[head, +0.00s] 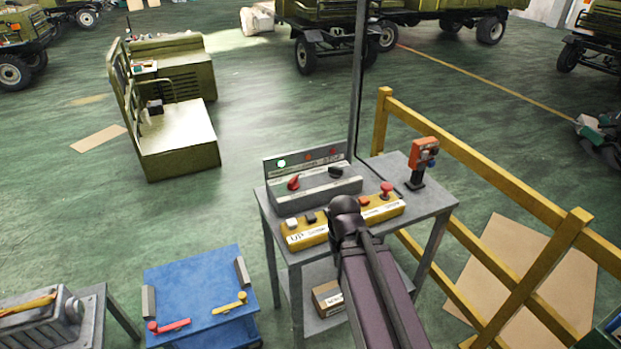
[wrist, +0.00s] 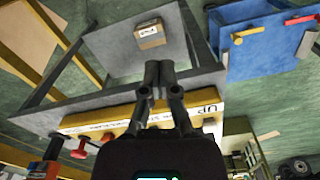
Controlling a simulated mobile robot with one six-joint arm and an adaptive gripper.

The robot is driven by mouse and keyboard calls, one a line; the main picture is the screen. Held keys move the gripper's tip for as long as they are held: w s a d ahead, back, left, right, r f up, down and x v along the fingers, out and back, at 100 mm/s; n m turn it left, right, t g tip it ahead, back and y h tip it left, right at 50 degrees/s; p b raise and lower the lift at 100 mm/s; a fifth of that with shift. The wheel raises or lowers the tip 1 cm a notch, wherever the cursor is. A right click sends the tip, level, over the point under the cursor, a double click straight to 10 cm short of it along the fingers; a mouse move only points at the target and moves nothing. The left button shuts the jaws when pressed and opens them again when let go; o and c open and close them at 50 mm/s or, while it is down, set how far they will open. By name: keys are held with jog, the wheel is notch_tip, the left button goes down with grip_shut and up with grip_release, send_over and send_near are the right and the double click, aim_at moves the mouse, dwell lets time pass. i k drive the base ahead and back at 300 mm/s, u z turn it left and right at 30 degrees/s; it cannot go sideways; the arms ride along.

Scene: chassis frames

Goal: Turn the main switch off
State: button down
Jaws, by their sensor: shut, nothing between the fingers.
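A grey control box (head: 315,191) stands on a grey metal table. A red rotary knob (head: 293,183), which looks like the main switch, is on its left part. Its exact pointing is too small to tell. A black knob (head: 336,172) is to its right. The panel behind carries a lit green lamp (head: 281,163) and two dim red lamps. My gripper (wrist: 159,68) is shut and empty in the wrist view, its fingers side by side over the table's front edge. In the head view my arm's end is in front of the box, right of the red knob, apart from it.
A yellow button box (head: 304,236) marked UP lies before the grey box, partly behind my arm. An orange device (head: 425,152) stands at the table's right. A pole rises behind. A yellow railing (head: 480,160) is at right, a blue cart (head: 196,285) at left.

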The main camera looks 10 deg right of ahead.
aim_at(293, 185)
jog(key=k, duration=1.3)
jog(key=z, duration=0.45)
jog(key=i, duration=1.8)
jog(key=u, duration=0.4)
